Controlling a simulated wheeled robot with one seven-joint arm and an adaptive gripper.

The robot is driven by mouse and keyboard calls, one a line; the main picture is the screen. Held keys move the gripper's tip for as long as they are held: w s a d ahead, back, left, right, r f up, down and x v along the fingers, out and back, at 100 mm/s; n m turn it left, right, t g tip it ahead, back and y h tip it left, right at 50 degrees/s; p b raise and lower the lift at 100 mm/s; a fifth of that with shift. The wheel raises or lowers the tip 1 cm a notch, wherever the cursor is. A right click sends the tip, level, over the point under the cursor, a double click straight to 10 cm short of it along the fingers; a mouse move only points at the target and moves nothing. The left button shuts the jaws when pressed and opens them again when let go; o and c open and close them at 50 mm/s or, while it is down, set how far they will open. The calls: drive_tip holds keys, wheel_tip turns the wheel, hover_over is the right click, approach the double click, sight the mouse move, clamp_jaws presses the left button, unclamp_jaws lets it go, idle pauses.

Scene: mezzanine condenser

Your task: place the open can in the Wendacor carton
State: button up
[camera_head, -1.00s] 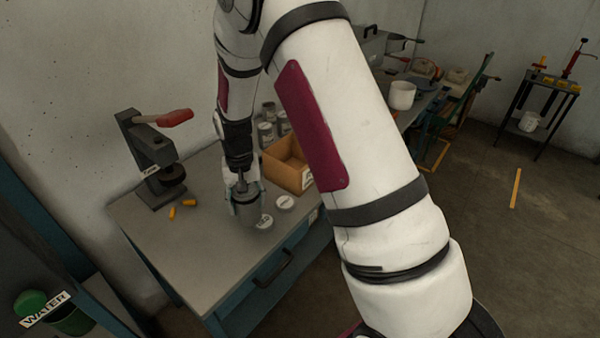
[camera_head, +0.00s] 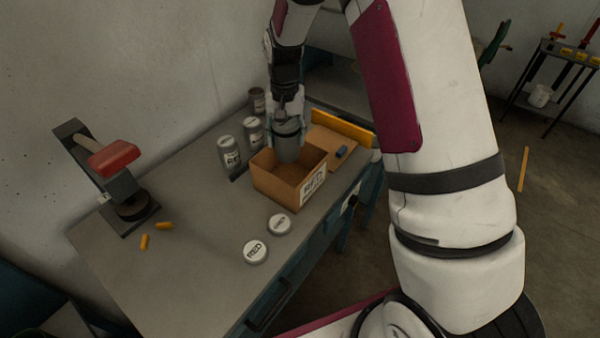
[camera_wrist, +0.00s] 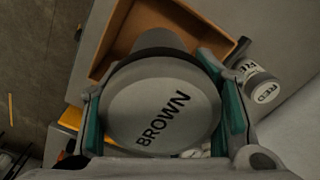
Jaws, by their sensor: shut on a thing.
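My gripper (camera_head: 290,128) is shut on a grey can (camera_head: 290,150). In the wrist view the can's round face (camera_wrist: 163,105) reads BROWN and fills the middle between the fingers; no open mouth shows. In the head view the can hangs upright over the brown open carton (camera_head: 275,187), its lower end at or inside the opening. I cannot tell how deep it is or whether it touches a wall. The carton's wall also shows in the wrist view (camera_wrist: 112,45).
Several labelled cans (camera_head: 229,152) stand behind and left of the carton. Two round lids (camera_head: 256,252) lie in front of it. A red-handled press (camera_head: 125,185) and orange plugs (camera_head: 145,242) are at left. The left tabletop is mostly clear.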

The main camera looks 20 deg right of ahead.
drive_tip(key=shift+w+d+m, duration=0.55)
drive_tip(key=shift+w+m, duration=0.05)
drive_tip(key=shift+m, duration=0.6)
drive_tip(key=shift+w+d+f+m+b, duration=0.15)
drive_tip(key=shift+m+b, duration=0.25)
drive_tip(key=shift+m, duration=0.2)
drive_tip(key=shift+w+f+m, duration=0.15)
drive_tip(key=shift+f+m, duration=0.2)
drive_tip(key=shift+m, duration=0.35)
wheel_tip(320, 180, down, 3)
drive_tip(key=m+b, duration=0.1)
drive_tip(key=m, duration=0.2)
drive_tip(key=shift+f+b, duration=0.2)
drive_tip(key=shift+b, duration=0.1)
drive_tip(key=p, duration=0.1)
hover_over(291, 183)
wheel_tip(291, 183, down, 10)
drive_tip(key=shift+f, duration=0.1)
drive_tip(key=o, duration=1.6)
drive_tip(key=shift+f, duration=0.1)
